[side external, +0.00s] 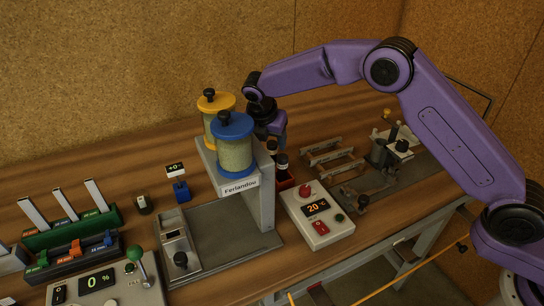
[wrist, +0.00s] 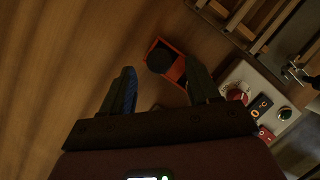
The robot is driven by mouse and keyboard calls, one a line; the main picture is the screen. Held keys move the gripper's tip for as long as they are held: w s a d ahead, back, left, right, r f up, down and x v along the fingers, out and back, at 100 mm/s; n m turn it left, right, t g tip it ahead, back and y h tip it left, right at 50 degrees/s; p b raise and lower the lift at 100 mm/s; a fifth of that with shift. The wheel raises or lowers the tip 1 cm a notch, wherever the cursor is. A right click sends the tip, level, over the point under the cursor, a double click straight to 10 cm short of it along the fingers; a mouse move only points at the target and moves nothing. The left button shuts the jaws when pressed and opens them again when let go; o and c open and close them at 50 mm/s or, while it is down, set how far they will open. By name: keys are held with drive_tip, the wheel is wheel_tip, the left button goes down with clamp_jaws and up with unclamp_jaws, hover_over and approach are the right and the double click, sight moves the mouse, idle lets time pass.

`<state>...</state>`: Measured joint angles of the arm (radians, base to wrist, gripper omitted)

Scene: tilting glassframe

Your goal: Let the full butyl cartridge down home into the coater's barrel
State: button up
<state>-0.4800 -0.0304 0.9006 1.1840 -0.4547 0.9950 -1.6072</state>
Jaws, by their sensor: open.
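My gripper (side external: 276,132) is open, pointing down behind the blue-lidded canister, which partly hides it. Its two fingers show apart in the wrist view (wrist: 163,75) with nothing held between them. A dark cylinder (side external: 282,161), which looks like the butyl cartridge, stands upright in a small red holder (side external: 286,183). In the wrist view a round black top (wrist: 160,60) shows at the left end of the red holder (wrist: 176,71), just beyond and between the fingertips. A second dark shape beside it in the side view is partly hidden. I cannot make out the coater's barrel for certain.
The Ferlandou stand (side external: 262,200) carries a yellow-lidded canister (side external: 218,100) and a blue-lidded canister (side external: 233,150) close to my gripper. Metal racks (side external: 330,158) and a clamp fixture (side external: 385,155) stand to the right.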

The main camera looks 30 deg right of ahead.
sight(273, 150)
drive_tip(key=shift+x, duration=3.15)
drive_tip(key=c, duration=1.1)
